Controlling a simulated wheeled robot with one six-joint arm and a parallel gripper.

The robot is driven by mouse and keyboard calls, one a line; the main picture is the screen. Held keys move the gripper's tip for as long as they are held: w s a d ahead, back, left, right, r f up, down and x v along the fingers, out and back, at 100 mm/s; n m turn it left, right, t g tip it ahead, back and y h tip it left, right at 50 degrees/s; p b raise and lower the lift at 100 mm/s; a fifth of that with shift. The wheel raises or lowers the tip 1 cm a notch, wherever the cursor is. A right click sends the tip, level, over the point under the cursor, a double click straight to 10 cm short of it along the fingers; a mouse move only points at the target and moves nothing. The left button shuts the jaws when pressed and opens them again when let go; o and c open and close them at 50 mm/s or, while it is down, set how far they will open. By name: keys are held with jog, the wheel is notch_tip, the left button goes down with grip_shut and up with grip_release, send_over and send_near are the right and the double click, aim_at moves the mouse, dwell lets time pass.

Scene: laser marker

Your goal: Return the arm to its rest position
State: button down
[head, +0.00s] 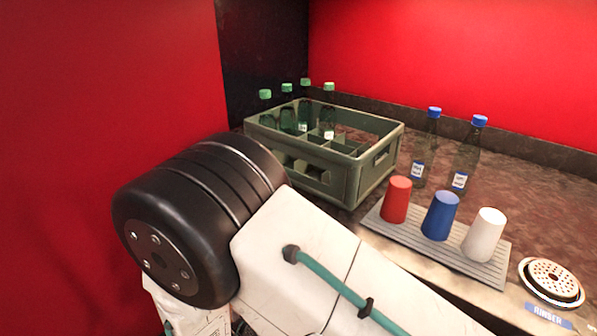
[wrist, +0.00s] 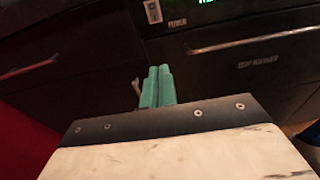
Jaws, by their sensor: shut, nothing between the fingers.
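My gripper (wrist: 158,87) shows in the wrist view as two teal fingers pressed together, with nothing between them. It hangs in front of dark cabinet fronts and touches nothing that I can see. In the head view my white and black arm fills the lower middle and left, bent downward. The gripper itself is hidden from the head view behind the arm.
A green bottle crate (head: 353,178) with several green-capped bottles stands on the counter (head: 520,185). Two blue-capped bottles (head: 465,155) stand right of it. Red (head: 396,199), blue (head: 440,215) and white (head: 484,234) cups stand on a grey mat (head: 405,233), near a round rinser (head: 551,280). Drawer handles (wrist: 255,41) face the gripper.

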jog(key=s+d+r+m+g+y, duration=0.3)
jog(key=s+d+r+m+g, duration=0.1)
jog(key=d+r+m, duration=0.5)
jog(key=s+d+r+m+g+y, duration=0.3)
jog(key=s+d+r+m, duration=0.4)
jog(key=d+r+m, duration=0.3)
jog(key=s+d+r+m+g+y, duration=0.4)
jog(key=s+d+r+m, duration=0.2)
jog(key=d+r+m, duration=0.3)
jog(key=d+r, duration=0.3)
jog(key=d, duration=0.1)
jog(key=shift+d+r+m+g, duration=0.2)
jog(key=shift+d+m+g, duration=0.1)
jog(key=shift+g, duration=0.1)
